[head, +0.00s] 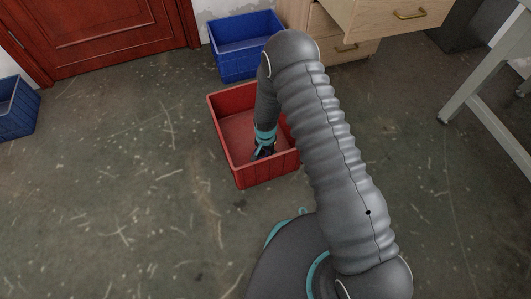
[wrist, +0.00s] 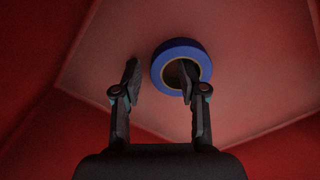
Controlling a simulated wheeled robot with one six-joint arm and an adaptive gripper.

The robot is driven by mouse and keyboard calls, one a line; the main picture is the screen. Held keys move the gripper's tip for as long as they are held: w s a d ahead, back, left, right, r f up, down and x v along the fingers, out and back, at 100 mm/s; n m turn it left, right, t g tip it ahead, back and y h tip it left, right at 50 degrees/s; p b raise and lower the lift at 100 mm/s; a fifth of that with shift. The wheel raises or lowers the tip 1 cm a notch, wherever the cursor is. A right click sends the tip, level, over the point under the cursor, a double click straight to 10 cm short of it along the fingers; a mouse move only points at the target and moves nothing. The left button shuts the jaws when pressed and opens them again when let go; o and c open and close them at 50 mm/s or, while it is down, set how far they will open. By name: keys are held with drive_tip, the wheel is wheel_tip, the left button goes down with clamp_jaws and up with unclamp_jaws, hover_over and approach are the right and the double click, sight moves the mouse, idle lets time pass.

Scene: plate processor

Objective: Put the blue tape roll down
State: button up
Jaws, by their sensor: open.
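The blue tape roll (wrist: 181,47) shows in the wrist view, inside the red bin (head: 222,128). It appears to lie on the bin's floor (wrist: 240,60), with its hole facing the camera. My gripper (wrist: 159,75) is open. Its right finger overlaps the roll's hole in the picture and its left finger is to the left of the roll. I cannot tell whether the right finger touches the roll. In the head view my gripper (head: 263,152) reaches down into the red bin, and the roll is not visible there.
A blue bin (head: 240,62) stands just behind the red bin, near a wooden drawer cabinet (head: 345,48) with an open drawer. Another blue bin (head: 14,108) is at the far left. A grey table leg (head: 480,88) is at the right. The floor left of the red bin is clear.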

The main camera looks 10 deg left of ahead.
wheel_tip(320, 180, up, 12)
drive_tip(key=r+p, duration=0.1)
wheel_tip(320, 180, up, 14)
drive_tip(key=r+t, duration=0.1)
hover_over(266, 154)
drive_tip(key=w+d, duration=0.2)
drive_tip(key=d, duration=0.4)
drive_tip(key=s+d+r+n+t, duration=0.1)
drive_tip(key=d+r, duration=0.3)
drive_tip(key=r, duration=0.3)
drive_tip(key=s+d+r, duration=0.2)
drive_tip(key=d+r, duration=0.3)
drive_tip(key=r, duration=0.3)
drive_tip(key=s+d+r+t, duration=0.1)
drive_tip(key=s+d+r, duration=0.3)
drive_tip(key=s, duration=0.2)
drive_tip(key=s+d+r+t, duration=0.1)
drive_tip(key=s+d+r, duration=0.3)
drive_tip(key=s, duration=0.3)
drive_tip(key=s+d+r+n+t, duration=0.1)
drive_tip(key=s+d+r, duration=0.4)
drive_tip(key=s, duration=0.2)
drive_tip(key=shift+s+r+t, duration=0.15)
drive_tip(key=shift+r+t, duration=0.1)
drive_tip(key=shift+t, duration=0.05)
drive_tip(key=shift+d, duration=0.1)
